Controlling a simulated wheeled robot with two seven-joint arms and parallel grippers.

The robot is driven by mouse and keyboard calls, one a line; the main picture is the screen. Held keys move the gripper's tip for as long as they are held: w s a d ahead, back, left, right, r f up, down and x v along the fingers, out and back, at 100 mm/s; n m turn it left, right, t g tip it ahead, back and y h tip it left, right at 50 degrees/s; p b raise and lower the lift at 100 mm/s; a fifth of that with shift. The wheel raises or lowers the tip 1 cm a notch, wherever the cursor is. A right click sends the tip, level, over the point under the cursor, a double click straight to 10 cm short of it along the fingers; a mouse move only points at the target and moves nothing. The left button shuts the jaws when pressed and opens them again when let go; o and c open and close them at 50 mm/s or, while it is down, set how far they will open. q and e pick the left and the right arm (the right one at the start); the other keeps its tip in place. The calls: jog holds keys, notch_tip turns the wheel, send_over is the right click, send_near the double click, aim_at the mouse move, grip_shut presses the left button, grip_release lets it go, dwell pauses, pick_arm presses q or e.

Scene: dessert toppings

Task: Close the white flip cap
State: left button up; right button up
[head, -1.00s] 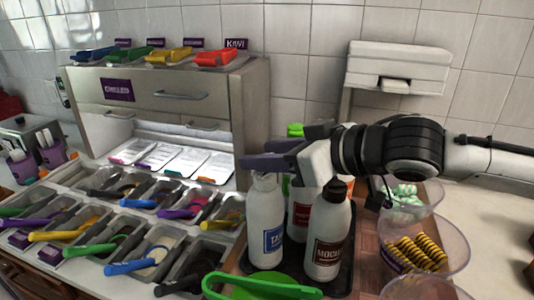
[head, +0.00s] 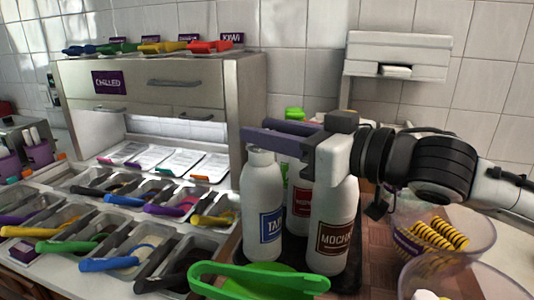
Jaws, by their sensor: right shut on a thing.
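A white squeeze bottle with a blue label starting "TA" (head: 263,205) stands upright on a dark tray. Its white cap (head: 260,156) sits right under the purple-grey fingers of my right gripper (head: 278,138). The gripper comes in from the right, level, with its fingers close together across the bottle top. The fingers hide the upper part of the cap, so whether its lid is up or down cannot be told. My left gripper is not in view.
A white bottle labelled "MOCHA" (head: 333,225) stands just right, under my right gripper. A red-labelled bottle (head: 300,190) and a green-topped one stand behind. Green tongs (head: 258,278) lie in front. Clear bowls (head: 470,240) are at right, topping bins at left.

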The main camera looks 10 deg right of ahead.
jog(key=shift+s+f+b, duration=0.1)
jog(key=shift+b, duration=0.2)
jog(key=o, duration=1)
jog(key=shift+d, duration=0.1)
jog(key=shift+o, duration=0.2)
jog(key=v, duration=1)
jog(key=shift+s, duration=0.1)
